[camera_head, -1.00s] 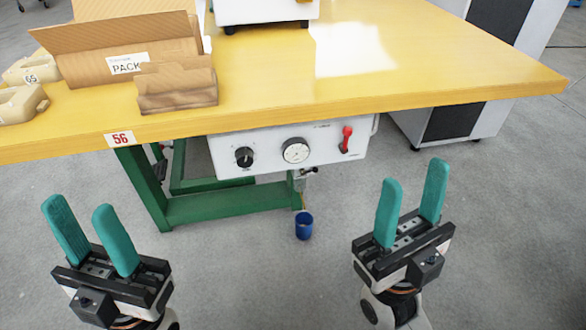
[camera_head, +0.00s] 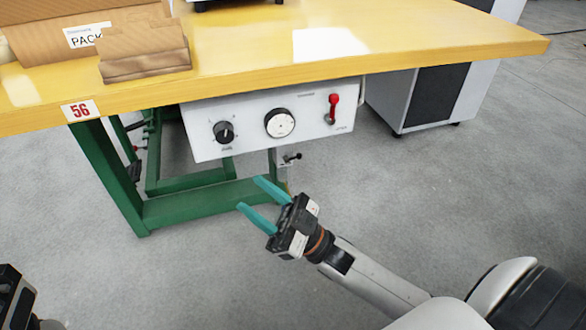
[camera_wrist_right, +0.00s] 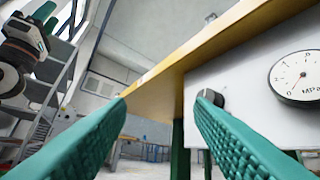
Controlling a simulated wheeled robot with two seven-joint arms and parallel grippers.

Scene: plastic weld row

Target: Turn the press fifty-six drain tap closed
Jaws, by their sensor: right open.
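The press fifty-six drain tap (camera_head: 291,158) is a small metal tap with a dark handle, hanging below the right part of the white control box (camera_head: 270,120). My right gripper (camera_head: 248,192) is open and empty, with teal fingers pointing up and left. In the head view it appears just below and left of the tap, apart from it. The right wrist view shows its two fingers (camera_wrist_right: 163,98) spread, with the box's gauge and knob beyond; the tap is not seen there. My left gripper shows only as a dark part (camera_head: 15,298) at the bottom left corner; its fingers are out of frame.
The box carries a black knob (camera_head: 224,132), a dial gauge (camera_head: 279,123) and a red lever (camera_head: 333,108). The yellow tabletop (camera_head: 400,50) overhangs it, with a 56 label (camera_head: 80,111). A green frame (camera_head: 195,205) stands left of the tap. Grey floor lies open in front.

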